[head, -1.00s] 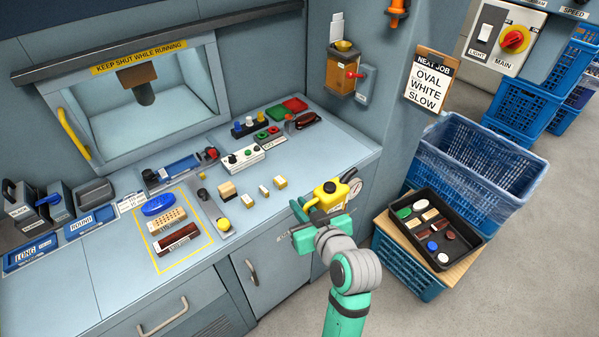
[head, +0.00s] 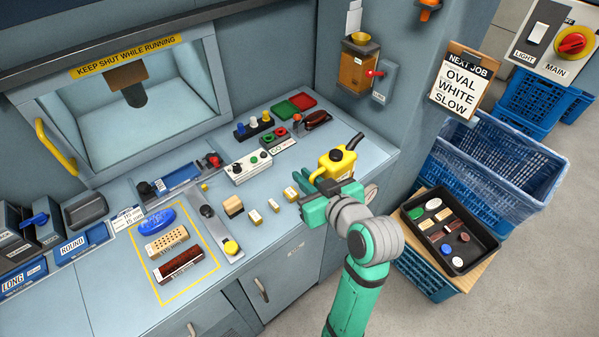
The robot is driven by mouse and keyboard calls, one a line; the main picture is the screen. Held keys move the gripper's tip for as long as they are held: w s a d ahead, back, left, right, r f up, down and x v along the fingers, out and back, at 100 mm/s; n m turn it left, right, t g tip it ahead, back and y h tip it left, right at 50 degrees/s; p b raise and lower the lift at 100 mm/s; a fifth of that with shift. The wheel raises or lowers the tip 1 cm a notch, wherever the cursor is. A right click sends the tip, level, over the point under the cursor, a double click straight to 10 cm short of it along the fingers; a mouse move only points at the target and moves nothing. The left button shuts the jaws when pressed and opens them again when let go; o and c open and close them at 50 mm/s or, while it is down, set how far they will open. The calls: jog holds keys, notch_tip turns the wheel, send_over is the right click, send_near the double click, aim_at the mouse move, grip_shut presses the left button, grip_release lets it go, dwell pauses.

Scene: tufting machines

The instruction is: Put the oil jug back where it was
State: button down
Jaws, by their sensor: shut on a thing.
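The oil jug (head: 338,161) is yellow with a dark cap and a black spout that points up and to the right. It is upright at the right end of the light-blue bench top (head: 372,157). My gripper (head: 328,183) is at its near side, shut on it. The fingers and the lower part of the jug are partly hidden by my green and grey wrist. I cannot tell whether the jug's base touches the bench.
Small wooden blocks (head: 273,205) lie left of the jug. A control box (head: 248,166) and red and green trays (head: 302,101) are behind. An oil dispenser (head: 358,62) hangs on the wall. A black tray (head: 486,248) of brush parts stands at right, beside blue crates (head: 497,167).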

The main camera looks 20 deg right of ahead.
jog(key=shift+w+a+f, duration=0.2)
jog(key=shift+w+f, duration=3)
jog(key=shift+w, duration=0.15)
jog(key=shift+w+a+f, duration=0.15)
jog(key=shift+w+f, duration=3.05)
jog(key=shift+w, duration=0.1)
jog(key=c, duration=1.8)
grip_release()
jog(key=shift+f, duration=0.1)
jog(key=shift+c, duration=0.2)
jog(key=shift+r, duration=0.2)
jog(key=v, duration=1.2)
